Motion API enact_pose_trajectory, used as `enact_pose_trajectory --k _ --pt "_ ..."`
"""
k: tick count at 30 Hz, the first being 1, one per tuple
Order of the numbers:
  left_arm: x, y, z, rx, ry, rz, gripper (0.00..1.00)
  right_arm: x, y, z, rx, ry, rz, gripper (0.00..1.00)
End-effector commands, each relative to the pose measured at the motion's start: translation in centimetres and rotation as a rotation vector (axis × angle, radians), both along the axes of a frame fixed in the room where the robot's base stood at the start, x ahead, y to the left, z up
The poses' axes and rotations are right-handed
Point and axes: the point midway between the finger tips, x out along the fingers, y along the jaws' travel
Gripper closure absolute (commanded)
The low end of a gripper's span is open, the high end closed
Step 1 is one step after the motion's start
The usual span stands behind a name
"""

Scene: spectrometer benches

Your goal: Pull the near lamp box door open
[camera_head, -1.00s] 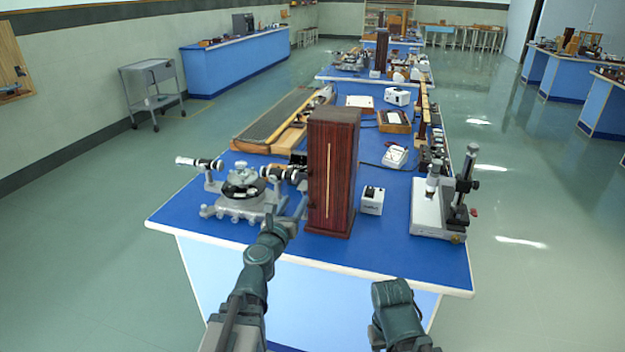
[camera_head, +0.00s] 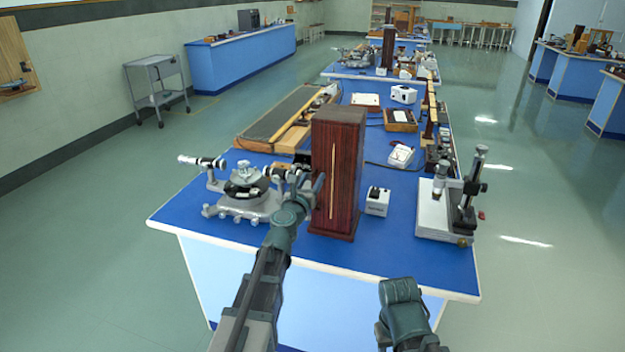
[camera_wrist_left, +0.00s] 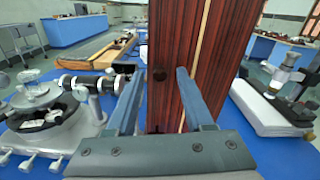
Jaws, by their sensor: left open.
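The near lamp box (camera_head: 345,185) is a tall, dark red wooden box standing near the front edge of the blue bench. A pale vertical strip runs down its front face. Its door looks shut. In the left wrist view the box (camera_wrist_left: 215,50) fills the upper middle, and a small dark round knob (camera_wrist_left: 158,75) shows on its face. My left gripper (camera_head: 318,183) is at the left part of the box front. Its two fingers (camera_wrist_left: 159,74) are open, with the knob between their tips in the picture; contact cannot be told. Of my right arm only links show.
A spectrometer (camera_head: 245,190) with a telescope tube stands close to the left of the box. A small white unit (camera_head: 377,201) sits to its right, and a microscope stand (camera_head: 450,205) farther right. Bare blue bench top lies in front of the box.

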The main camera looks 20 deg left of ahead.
Motion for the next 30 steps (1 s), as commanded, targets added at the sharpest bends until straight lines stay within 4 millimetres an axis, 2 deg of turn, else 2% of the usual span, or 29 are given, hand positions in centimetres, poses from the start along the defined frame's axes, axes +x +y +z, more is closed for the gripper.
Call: enact_pose_trajectory --k 3,9,12,30 --pt "-0.04 -0.01 0.0 0.0 0.0 0.0 0.5 -0.01 0.0 0.0 0.0 0.0 0.0 0.55" --pt "-0.05 0.0 0.0 0.0 0.0 0.0 0.86 -0.01 0.0 0.0 0.0 0.0 0.0 0.55" --pt "-0.05 0.0 0.0 0.0 0.0 0.0 1.0 -0.01 0.0 0.0 0.0 0.0 0.0 0.55" --pt "-0.06 0.01 0.0 0.0 0.0 0.0 1.0 -0.01 0.0 0.0 0.0 0.0 0.0 0.55"
